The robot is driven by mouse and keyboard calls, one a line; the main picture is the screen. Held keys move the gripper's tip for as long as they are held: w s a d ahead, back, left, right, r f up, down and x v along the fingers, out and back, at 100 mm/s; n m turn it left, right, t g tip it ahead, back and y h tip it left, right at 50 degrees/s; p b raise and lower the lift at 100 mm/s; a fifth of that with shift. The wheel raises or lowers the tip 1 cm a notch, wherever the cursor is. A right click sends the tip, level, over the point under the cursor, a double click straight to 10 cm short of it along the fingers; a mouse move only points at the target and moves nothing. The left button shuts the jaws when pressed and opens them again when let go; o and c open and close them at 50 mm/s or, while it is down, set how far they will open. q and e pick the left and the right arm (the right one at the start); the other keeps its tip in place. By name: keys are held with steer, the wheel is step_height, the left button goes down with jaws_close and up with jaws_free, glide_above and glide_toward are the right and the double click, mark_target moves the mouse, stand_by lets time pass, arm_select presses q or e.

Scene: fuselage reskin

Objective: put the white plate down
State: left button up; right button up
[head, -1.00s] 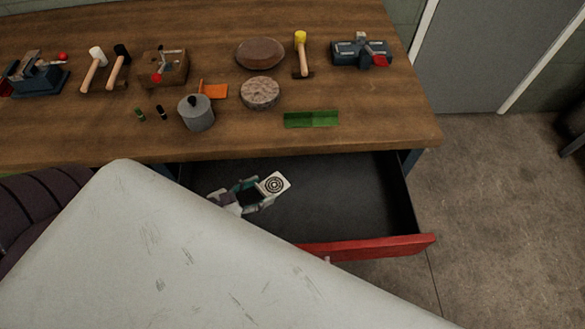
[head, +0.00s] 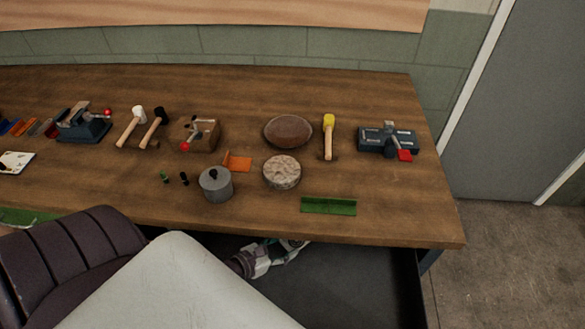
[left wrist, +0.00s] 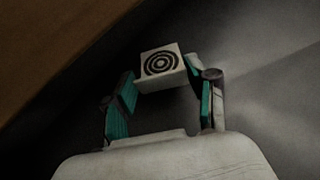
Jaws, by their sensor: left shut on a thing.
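The white plate (left wrist: 162,63) is a small, thick square with black concentric rings on its face. In the left wrist view it sits at the fingertips of my left gripper (left wrist: 166,84), which is shut on it. In the head view my left gripper (head: 287,251) is low, just below the workbench's front edge, over the dark open drawer (head: 345,285). There the plate is mostly hidden under the bench edge. My right gripper is not in view.
The wooden workbench (head: 400,225) holds a green angled piece (head: 328,206), a grey pot (head: 216,184), a round stone disc (head: 281,172), a brown oval (head: 288,131), mallets and vises. The bench edge overhangs the drawer. The visible drawer floor is bare.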

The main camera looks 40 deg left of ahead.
mark_target(292, 244)
arm_select(q)
steer(key=x, duration=0.3)
steer(key=shift+w+f, duration=0.2)
steer(key=shift+f, duration=0.35)
steer(key=shift+d+f, duration=0.1)
steer(key=o, duration=0.8)
steer(key=shift+f+b, duration=0.1)
steer(key=shift+b, duration=0.2)
steer(key=o, duration=0.4)
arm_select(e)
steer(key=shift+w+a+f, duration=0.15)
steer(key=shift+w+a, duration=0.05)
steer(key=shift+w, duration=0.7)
